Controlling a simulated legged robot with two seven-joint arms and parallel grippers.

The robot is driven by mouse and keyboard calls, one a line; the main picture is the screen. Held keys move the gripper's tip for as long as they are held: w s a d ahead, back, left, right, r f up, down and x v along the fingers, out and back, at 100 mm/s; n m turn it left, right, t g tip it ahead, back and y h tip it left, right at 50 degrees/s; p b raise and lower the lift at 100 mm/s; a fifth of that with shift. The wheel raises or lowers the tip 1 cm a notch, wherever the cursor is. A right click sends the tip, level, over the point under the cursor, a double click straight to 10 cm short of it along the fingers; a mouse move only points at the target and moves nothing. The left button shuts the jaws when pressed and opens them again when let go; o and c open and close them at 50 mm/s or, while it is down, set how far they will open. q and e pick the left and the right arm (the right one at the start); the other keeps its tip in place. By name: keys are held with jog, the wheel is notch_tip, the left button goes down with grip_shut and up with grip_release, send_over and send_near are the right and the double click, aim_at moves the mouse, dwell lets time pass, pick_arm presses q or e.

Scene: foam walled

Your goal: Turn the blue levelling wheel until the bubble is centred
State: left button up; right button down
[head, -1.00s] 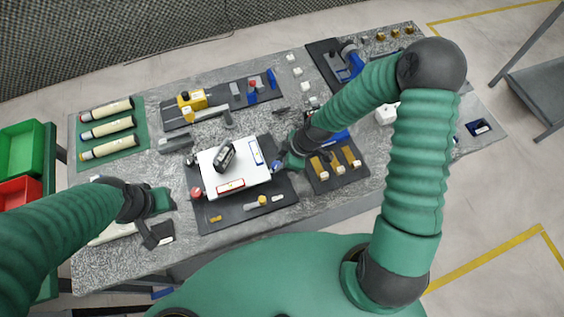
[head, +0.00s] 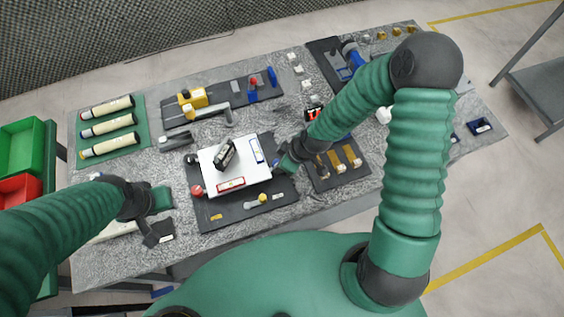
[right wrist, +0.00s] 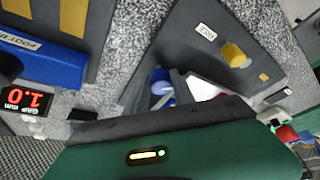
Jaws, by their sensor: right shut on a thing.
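A white levelling plate (head: 245,172) sits on a dark base mat (head: 240,211) on the stone-topped bench. It carries a blue-framed vial (head: 256,151), a red-framed vial (head: 231,185) and a black box (head: 224,154). The bubbles are too small to read. My right gripper (head: 279,167) is at the plate's right corner, shut on the blue levelling wheel, which shows in the right wrist view (right wrist: 161,84) beside the dark fingers. In the head view the gripper mostly hides the wheel. My left gripper (head: 154,235) hangs over the bench's front left; its finger gap is unclear.
A red wheel (head: 197,190) is at the plate's left corner. A dark board with yellow strips (head: 335,165) lies close right of my right gripper. Cylinders on a green mat (head: 108,125) lie at the back left.

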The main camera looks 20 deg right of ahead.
jog(key=shift+w+r, duration=0.15)
jog(key=shift+w, duration=0.15)
jog(key=c, duration=1.2)
grip_release()
jog(key=shift+o, duration=0.7)
jog(key=shift+s, duration=0.15)
jog(key=shift+s+f, duration=0.1)
jog(key=shift+f, duration=0.1)
